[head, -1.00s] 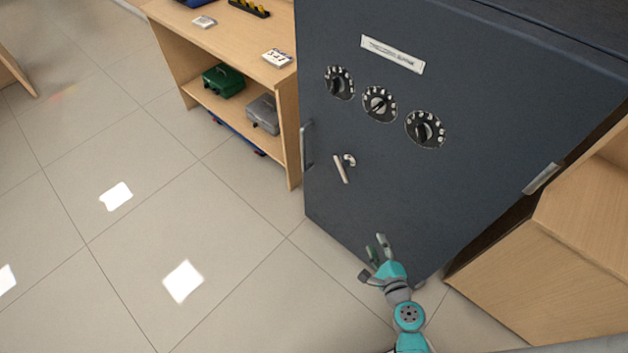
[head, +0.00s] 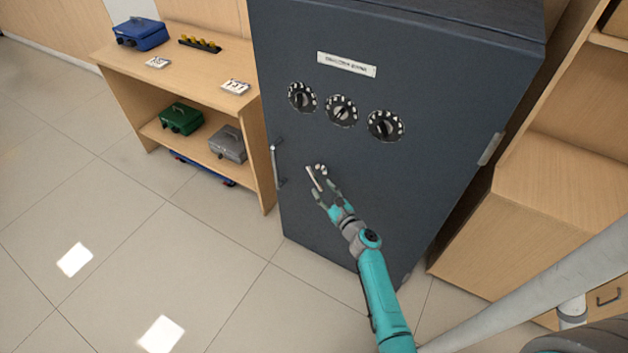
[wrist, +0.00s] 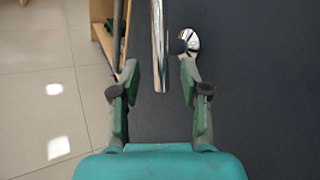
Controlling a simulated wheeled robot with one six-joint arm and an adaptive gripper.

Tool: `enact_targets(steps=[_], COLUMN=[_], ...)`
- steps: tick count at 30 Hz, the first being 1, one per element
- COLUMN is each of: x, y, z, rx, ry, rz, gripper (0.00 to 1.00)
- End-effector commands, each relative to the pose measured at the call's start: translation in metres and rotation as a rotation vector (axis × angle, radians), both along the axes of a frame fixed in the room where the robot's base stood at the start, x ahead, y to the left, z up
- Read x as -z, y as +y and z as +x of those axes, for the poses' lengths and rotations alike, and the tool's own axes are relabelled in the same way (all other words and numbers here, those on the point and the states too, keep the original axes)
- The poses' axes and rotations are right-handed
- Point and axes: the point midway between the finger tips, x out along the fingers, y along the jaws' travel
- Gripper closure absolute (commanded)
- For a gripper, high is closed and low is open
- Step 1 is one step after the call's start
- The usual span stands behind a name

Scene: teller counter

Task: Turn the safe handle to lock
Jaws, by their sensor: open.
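The dark blue-grey safe (head: 395,185) stands with its door facing me. Its silver lever handle (head: 312,178) sits on the door below the dials, slanted in the head view, with a round chrome part (head: 321,169) beside its top. My gripper (head: 327,194) is open just below the handle. In the wrist view the handle bar (wrist: 160,55) reaches down between the two fingers of my gripper (wrist: 158,85), and the round chrome part (wrist: 186,42) lies to its right. The fingers are apart from the bar on both sides; contact is not visible.
Three black dials (head: 341,111) sit above the handle. A vertical pull bar (head: 277,166) is at the door's left edge. A wooden shelf (head: 181,78) with cash boxes stands left, and a wooden cabinet (head: 550,195) right. The floor at left is clear.

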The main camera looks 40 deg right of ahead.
Motion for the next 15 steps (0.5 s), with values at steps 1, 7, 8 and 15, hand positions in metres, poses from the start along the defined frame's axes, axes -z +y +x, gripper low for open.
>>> enact_targets(steps=[1,7,8,15], x=[-0.001,0.0,0.0,0.001], y=[-0.001,-0.007,-0.007,-0.009], z=[0.011,0.039,0.042,0.056], rx=[-0.002,-0.001,-0.001,0.0], ry=[-0.001,0.0,0.0,0.002], rz=[0.0,-0.001,-0.001,-0.001], gripper=[0.55,0.55,0.55,0.55])
